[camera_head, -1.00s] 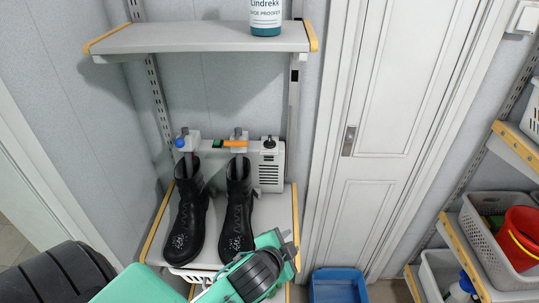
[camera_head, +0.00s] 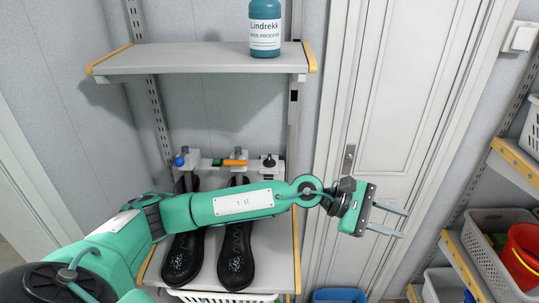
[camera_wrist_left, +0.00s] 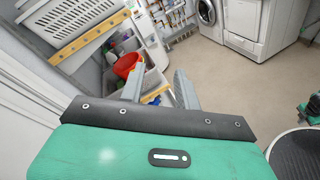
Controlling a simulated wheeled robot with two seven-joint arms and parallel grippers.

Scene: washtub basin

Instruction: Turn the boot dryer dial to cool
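The dial's setting is too small to read. My right gripper is not in view.
A teal bottle (camera_head: 264,28) stands on the upper shelf (camera_head: 200,60). A white door (camera_head: 395,120) is behind my left gripper. At the right, shelving (camera_head: 470,265) holds a grey basket (camera_head: 484,246) and a red bucket (camera_head: 523,256). A blue tub (camera_head: 339,295) is low down by the door.

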